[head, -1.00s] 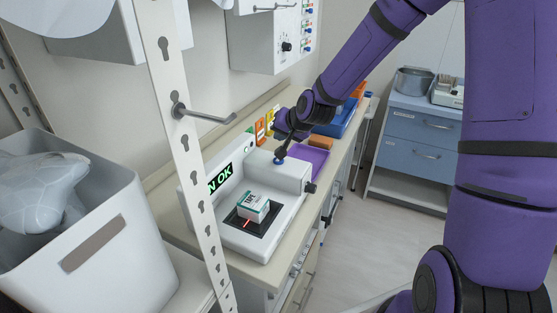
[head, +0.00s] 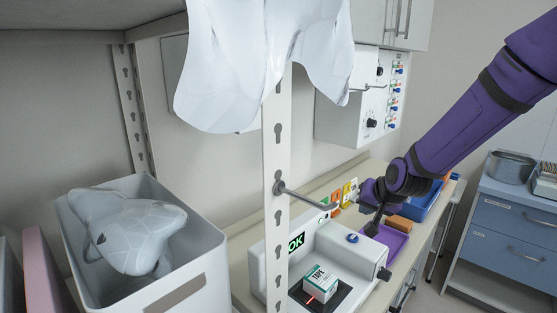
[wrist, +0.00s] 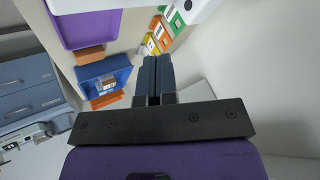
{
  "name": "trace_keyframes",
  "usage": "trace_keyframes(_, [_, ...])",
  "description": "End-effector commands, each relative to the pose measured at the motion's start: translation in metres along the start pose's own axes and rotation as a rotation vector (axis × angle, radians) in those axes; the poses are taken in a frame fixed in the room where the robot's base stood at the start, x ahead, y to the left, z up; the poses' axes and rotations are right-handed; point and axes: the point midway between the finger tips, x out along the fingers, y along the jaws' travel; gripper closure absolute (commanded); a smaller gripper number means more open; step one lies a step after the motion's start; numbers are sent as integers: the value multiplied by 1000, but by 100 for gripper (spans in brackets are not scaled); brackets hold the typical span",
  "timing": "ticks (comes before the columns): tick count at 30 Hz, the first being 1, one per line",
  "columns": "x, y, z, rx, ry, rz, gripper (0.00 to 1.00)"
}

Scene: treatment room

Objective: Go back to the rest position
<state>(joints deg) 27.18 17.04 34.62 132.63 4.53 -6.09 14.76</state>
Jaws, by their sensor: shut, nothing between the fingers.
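My gripper (head: 376,222) is at the end of my purple arm, above the counter and just behind the white scanner-like device (head: 327,240). In the wrist view my gripper (wrist: 153,62) has its two dark fingers together, with nothing between them. The device shows "OK" on its screen and has a blue button (head: 352,238) on top. A small white and green box (head: 320,284) sits on its dark plate, with a red light line beside it. The fingers are apart from the button and the box.
A purple tray (head: 392,243), an orange-brown block (head: 398,223) and a blue bin (head: 432,200) stand on the counter beyond the device. A shelf post (head: 277,150) with a hook stands in front. A white bin (head: 205,245) is at left, a blue drawer cabinet (head: 505,225) at right.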

Motion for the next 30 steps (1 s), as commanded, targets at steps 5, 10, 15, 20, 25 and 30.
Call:
trace_keyframes(5, [-46, -2, 4, -100, -24, 72, 100])
trace_keyframes(10, [-90, -2, 11, -171, -46, 134, 100])
trace_keyframes(15, [-137, 0, 20, -224, -66, 187, 100])
trace_keyframes(20, [-182, 2, 33, -262, -82, 225, 100])
trace_keyframes(25, [-228, 7, 50, -290, -100, 251, 100])
trace_keyframes(30, [-273, 14, 72, -307, -120, 261, 100])
